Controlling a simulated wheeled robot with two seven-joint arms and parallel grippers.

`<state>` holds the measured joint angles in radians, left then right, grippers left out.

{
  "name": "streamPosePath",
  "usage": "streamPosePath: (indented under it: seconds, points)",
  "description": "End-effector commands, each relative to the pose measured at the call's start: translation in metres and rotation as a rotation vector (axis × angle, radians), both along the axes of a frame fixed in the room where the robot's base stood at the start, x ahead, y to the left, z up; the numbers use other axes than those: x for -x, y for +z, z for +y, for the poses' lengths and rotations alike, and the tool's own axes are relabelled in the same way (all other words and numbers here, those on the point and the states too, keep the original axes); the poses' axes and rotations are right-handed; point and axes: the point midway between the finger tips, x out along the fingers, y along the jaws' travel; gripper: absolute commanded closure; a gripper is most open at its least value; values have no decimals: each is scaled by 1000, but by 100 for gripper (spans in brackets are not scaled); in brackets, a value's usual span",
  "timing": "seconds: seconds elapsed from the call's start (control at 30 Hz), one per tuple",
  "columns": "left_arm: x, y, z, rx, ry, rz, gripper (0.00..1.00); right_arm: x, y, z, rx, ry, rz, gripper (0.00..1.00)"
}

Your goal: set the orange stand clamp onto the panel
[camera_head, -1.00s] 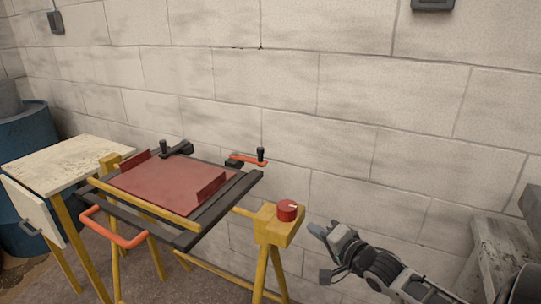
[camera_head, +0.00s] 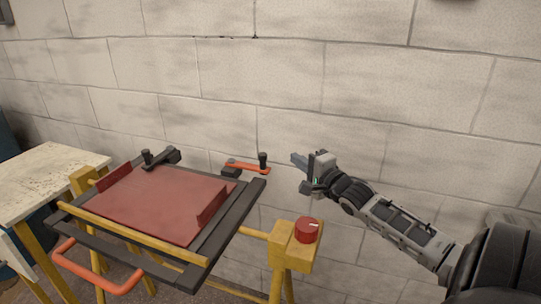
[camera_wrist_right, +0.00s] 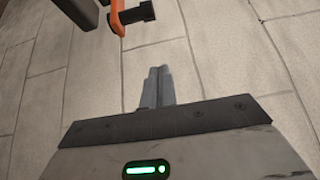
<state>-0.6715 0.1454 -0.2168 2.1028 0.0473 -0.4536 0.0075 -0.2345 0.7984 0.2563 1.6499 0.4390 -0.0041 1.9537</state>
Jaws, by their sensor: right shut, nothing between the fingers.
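The red panel (camera_head: 150,203) lies on a dark frame, with raised lips at two sides. The orange stand clamp (camera_head: 246,166) is at the frame's back right corner. Its orange arm points right, away from the panel, and its black knob (camera_head: 263,160) stands clear of the panel. My right gripper (camera_head: 298,161) is shut and empty, in the air right of the knob, apart from it. In the right wrist view the closed fingers (camera_wrist_right: 156,87) show, with part of the orange clamp (camera_wrist_right: 117,16) above them. My left gripper is not in view.
A black clamp (camera_head: 161,158) sits at the panel's back edge. A red knob (camera_head: 307,230) is on the yellow stand (camera_head: 291,254) at right. An orange handle (camera_head: 100,286) juts from the front left. A pale table (camera_head: 45,178) stands at left. A block wall (camera_head: 330,80) is behind.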

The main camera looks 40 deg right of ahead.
Motion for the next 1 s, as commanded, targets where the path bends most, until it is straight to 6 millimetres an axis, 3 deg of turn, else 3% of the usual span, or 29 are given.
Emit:
streamPosePath:
  seconds: [0.2, 0.47, 0.7, 1.0]
  points:
    - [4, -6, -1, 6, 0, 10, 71, -40, 1, -5, 1, 0, -3, 100]
    - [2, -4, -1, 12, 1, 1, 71, -73, 2, -9, 2, 0, -3, 100]
    - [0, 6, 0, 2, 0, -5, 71, -65, 0, 22, -1, 3, 1, 100]
    - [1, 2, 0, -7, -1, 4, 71, -62, 0, 31, 1, 1, 2, 100]
